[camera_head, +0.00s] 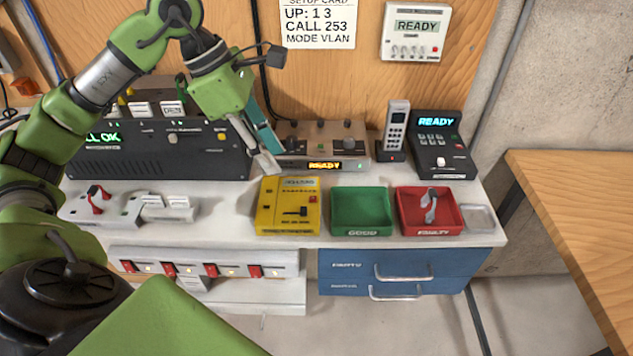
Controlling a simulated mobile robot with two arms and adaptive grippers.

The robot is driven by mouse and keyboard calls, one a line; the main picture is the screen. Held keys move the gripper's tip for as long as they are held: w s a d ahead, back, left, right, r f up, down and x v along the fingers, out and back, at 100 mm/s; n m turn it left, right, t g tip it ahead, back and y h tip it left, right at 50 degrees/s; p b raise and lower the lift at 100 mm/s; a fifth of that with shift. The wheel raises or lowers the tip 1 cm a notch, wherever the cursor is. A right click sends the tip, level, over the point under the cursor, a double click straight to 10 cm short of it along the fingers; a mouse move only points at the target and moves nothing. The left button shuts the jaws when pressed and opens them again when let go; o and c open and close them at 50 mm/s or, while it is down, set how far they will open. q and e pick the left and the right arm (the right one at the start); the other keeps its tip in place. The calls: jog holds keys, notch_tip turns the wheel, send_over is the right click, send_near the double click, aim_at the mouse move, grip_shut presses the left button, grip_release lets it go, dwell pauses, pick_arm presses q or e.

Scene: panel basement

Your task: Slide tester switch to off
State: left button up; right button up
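The yellow tester (263,218) lies on the white bench, left of the green tray. On its face is a small dark slide switch (296,211) with a lever. The switch's labels are too small to read. My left gripper (270,165) points down just above and behind the tester's back left corner, apart from the switch. Its fingers are seen from the side and look empty, but the gap between them is unclear. My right gripper is not in view.
A green tray (361,229) marked GOOD and a red tray (430,229) marked FAULTY, holding a grey piece, stand right of the tester. Behind are a console (345,150) reading READY, a handset (397,125) and a desk phone (440,150). A dark panel box (195,160) stands left.

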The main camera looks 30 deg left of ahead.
pick_arm(q)
send_near(302, 209)
jog(key=p+x, duration=0.1)
jog(key=x, duration=0.3)
jog(key=shift+d, duration=0.1)
jog(key=shift+p+x, duration=0.5)
jog(key=shift+x, duration=0.7)
jog(key=shift+d+f, duration=0.1)
jog(key=shift+f, duration=0.2)
jog(key=shift+w+d+f, duration=0.1)
jog(key=shift+w+f, duration=0.05)
jog(key=shift+f, duration=0.15)
jog(key=c, duration=0.3)
grip_shut()
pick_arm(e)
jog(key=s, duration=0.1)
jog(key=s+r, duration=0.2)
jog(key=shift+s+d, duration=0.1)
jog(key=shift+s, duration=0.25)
